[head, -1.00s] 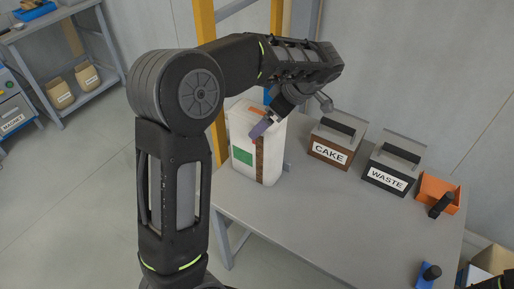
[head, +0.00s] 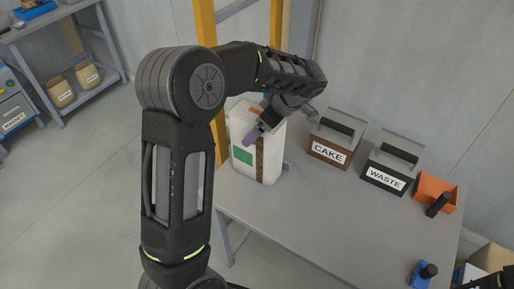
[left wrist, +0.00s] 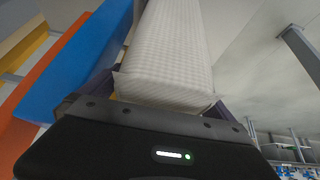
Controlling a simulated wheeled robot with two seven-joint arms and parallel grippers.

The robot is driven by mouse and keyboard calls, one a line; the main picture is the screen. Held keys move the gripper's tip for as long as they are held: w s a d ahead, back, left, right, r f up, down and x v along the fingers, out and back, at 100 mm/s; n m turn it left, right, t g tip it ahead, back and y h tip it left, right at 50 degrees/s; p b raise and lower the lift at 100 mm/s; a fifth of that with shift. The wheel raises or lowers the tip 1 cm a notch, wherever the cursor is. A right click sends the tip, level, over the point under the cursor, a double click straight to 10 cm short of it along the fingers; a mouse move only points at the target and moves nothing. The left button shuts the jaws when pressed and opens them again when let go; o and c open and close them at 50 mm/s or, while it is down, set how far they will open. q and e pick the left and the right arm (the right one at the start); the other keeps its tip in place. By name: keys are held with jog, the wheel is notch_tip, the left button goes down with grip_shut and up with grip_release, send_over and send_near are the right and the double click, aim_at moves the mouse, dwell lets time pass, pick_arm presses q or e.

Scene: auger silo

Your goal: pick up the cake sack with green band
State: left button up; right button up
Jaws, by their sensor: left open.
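A white sack-like block (head: 243,170) with a green patch and a brown strip stands upright on the grey table's far left corner. My left gripper (head: 252,136) is over its upper front, pointing down and left, and covers part of it. In the left wrist view, a white woven surface (left wrist: 172,48) lies between my open fingers (left wrist: 165,98), very close to the palm. No green shows on it there. I cannot tell whether the fingers touch it. My right gripper is not in view; only a dark arm part shows at the lower right corner.
A brown CAKE box (head: 328,150) and a black WASTE box (head: 385,178) stand right of the white block, then an orange bin (head: 436,190). The table (head: 310,215) is clear in the middle. Tan sacks (head: 60,93) sit on a shelf at far left. A yellow post (head: 205,25) rises behind.

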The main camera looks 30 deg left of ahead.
pick_arm(q)
jog(key=shift+c, duration=0.3)
jog(key=c, duration=2)
jog(key=shift+w+r, duration=0.1)
jog(key=shift+r, duration=0.05)
jog(key=shift+c, duration=0.3)
jog(key=shift+a, duration=0.1)
